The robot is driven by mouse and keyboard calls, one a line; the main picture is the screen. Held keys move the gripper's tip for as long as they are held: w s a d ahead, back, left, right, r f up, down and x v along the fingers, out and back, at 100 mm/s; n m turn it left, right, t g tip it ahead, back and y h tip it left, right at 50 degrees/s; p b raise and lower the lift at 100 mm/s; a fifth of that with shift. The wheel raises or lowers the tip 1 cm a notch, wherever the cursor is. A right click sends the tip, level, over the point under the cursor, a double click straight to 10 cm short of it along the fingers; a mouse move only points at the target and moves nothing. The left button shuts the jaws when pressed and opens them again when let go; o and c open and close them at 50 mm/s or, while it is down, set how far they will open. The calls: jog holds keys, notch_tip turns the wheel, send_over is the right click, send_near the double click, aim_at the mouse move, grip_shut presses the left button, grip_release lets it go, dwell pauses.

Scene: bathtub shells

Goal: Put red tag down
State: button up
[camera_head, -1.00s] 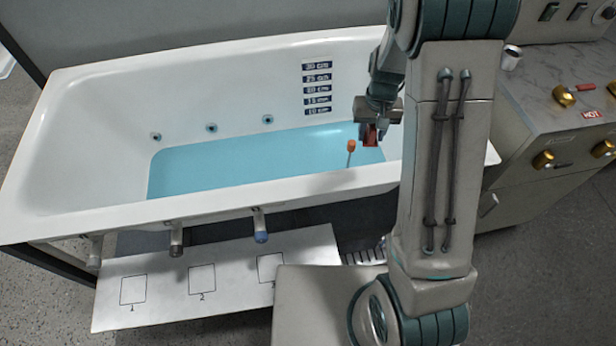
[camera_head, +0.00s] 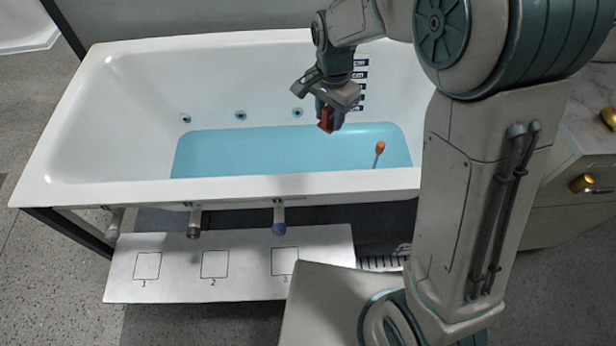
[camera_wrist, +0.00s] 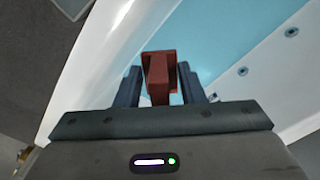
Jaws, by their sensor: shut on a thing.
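The red tag (camera_head: 326,120) is held in my gripper (camera_head: 330,110), above the blue water of the tub. In the wrist view the red tag (camera_wrist: 158,75) sits between the two dark fingers of my gripper (camera_wrist: 160,88), which is shut on it. Below and in front of the tub is a white board (camera_head: 180,290) with squares marked 1, 2 and 3. The squares look empty.
The white bathtub (camera_head: 110,186) holds shallow blue water (camera_head: 250,155). An orange-topped stick (camera_head: 379,148) stands in the water at the right. A counter (camera_head: 575,150) with brass knobs is at the right.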

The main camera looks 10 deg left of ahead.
send_over(307, 184)
notch_tip(307, 184, down, 6)
jog(key=shift+f+p, duration=0.1)
jog(key=shift+p, duration=0.2)
jog(key=shift+f, duration=2)
jog(key=shift+f, duration=0.25)
jog(key=o, duration=1)
jog(key=shift+r, duration=0.1)
jog(key=shift+r, duration=0.1)
